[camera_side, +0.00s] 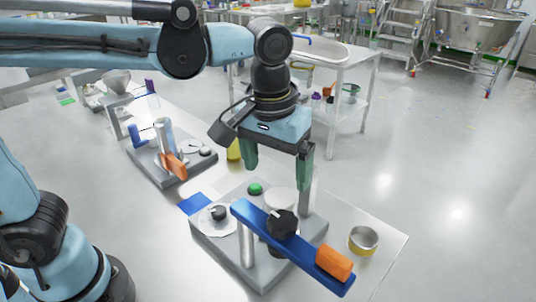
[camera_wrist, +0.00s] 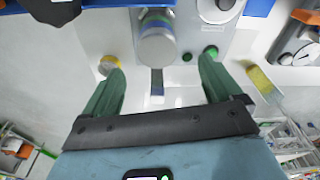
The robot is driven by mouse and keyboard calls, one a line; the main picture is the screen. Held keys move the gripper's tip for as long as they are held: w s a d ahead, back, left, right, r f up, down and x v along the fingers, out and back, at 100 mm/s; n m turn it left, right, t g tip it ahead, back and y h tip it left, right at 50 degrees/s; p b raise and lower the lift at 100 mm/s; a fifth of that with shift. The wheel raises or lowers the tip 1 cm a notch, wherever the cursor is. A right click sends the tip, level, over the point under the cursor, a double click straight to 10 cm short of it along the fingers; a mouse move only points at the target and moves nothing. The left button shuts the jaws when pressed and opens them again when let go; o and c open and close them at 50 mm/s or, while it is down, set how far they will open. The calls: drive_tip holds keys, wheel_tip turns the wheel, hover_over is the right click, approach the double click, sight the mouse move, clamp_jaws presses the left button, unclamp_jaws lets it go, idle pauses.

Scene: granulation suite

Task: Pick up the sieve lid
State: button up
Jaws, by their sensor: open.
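My gripper (camera_side: 277,177) is open and empty, its green fingers pointing down above the back of the near grey fixture. It also shows open in the wrist view (camera_wrist: 161,70). I cannot tell for sure which part is the sieve lid. A small round metal tin with a yellow band (camera_side: 363,240) stands on the table right of the fixture; in the wrist view it (camera_wrist: 108,65) is by the left fingertip, apparently apart in depth. A pale disc with a dark knob (camera_side: 214,217) lies at the fixture's left. A metal cylinder (camera_wrist: 157,42) stands between the fingers' lines, beyond the tips.
The near fixture (camera_side: 265,268) carries a blue lever (camera_side: 258,222) with an orange end (camera_side: 334,263), posts and a green button (camera_side: 255,189). A similar fixture (camera_side: 165,168) stands farther left. A blue pad (camera_side: 194,203) lies nearby. The table's right front is clear.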

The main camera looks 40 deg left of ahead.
sight(280, 196)
drive_tip(key=shift+w+d+f, duration=0.1)
drive_tip(key=shift+w+f, duration=0.15)
drive_tip(key=shift+f, duration=1.3)
drive_tip(key=shift+w+f, duration=0.2)
drive_tip(key=shift+f, duration=1.35)
drive_tip(key=shift+c, duration=0.4)
drive_tip(key=c, duration=1.1)
drive_tip(key=shift+r, duration=0.1)
